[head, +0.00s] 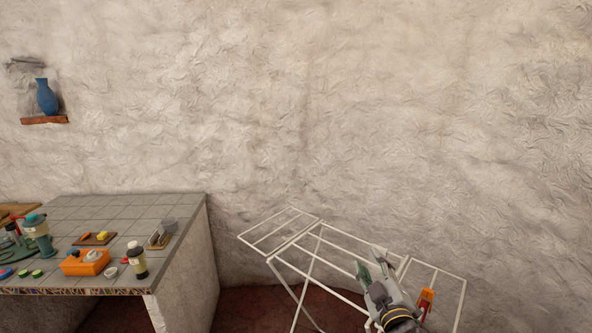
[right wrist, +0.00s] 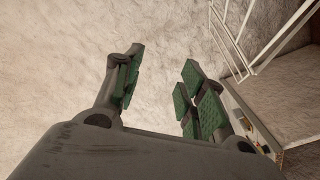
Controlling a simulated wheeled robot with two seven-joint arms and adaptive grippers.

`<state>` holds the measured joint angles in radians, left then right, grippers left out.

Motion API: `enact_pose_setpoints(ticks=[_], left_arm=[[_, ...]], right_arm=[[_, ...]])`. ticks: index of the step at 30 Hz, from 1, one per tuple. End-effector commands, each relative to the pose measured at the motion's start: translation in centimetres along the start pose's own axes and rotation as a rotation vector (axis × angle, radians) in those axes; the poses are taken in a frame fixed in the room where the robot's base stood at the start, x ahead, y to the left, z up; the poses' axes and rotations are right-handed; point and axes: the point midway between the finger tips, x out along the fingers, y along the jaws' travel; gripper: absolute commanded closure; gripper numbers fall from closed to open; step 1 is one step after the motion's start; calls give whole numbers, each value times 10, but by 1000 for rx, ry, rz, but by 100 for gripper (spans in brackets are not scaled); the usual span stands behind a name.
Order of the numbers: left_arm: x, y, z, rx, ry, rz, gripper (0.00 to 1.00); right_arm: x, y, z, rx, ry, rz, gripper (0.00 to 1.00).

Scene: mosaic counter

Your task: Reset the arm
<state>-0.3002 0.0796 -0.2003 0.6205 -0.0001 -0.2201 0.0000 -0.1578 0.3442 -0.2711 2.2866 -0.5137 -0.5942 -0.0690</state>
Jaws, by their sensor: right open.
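My right gripper (head: 377,268) is in front of a white drying rack (head: 325,243) at the lower right of the head view. In the right wrist view its green-padded fingers (right wrist: 160,95) are spread apart, with nothing between them. The gripper is open and empty. My left gripper is not in view.
A tiled counter (head: 135,208) at the left holds an orange box (head: 85,262), a dark bottle (head: 137,260), a green-topped jar (head: 38,234) and several small items. An orange object (head: 425,301) shows by the rack's right side. A blue vase (head: 47,97) stands on a wall shelf (head: 44,120).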

Motion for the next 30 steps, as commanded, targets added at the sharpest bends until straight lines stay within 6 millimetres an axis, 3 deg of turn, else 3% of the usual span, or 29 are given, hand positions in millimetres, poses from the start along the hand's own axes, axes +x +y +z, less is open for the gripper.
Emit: enact_pose_setpoints(ticks=[8, 15, 22, 30], left_arm=[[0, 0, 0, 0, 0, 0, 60], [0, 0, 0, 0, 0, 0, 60], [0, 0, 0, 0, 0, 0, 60], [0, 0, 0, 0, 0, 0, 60]], right_arm=[[-39, -38, 73, 192, -314, -120, 59], [-91, -77, 124, 335, -580, -241, 59], [-154, -114, 157, 451, -829, -372, 59], [-206, -139, 171, 525, -1005, -478, 59]])
